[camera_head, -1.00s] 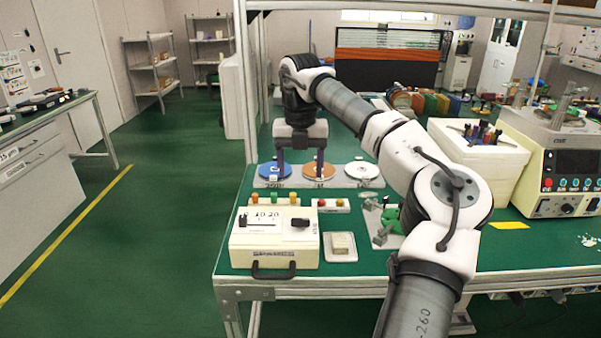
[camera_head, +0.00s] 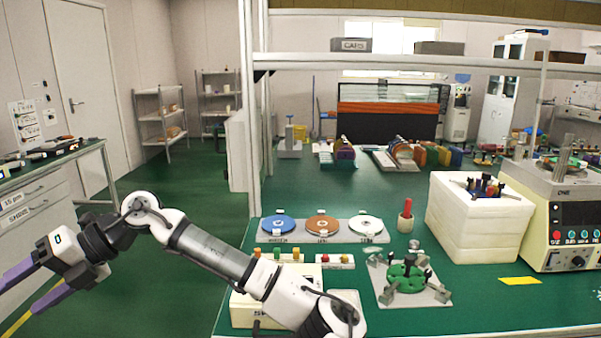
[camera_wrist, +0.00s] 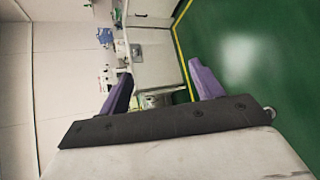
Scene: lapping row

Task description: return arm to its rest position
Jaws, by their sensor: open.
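My gripper (camera_head: 32,283) is at the lower left in the head view, out to the left of the green bench. Its two purple fingers are spread apart with nothing between them. In the wrist view my gripper (camera_wrist: 165,85) also shows open and empty, with floor, a side bench and a wall beyond it. My arm stretches from the lower middle of the head view to the left, across the bench's front left corner, and partly hides the cream box (camera_head: 248,308) there.
On the green bench (camera_head: 480,315) stand a plate with blue, copper and white discs (camera_head: 322,226), a green fixture (camera_head: 408,275), a white foam block (camera_head: 470,225) and a cream machine (camera_head: 560,210). A side bench (camera_head: 60,180) stands at left, near my gripper. Green floor lies between.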

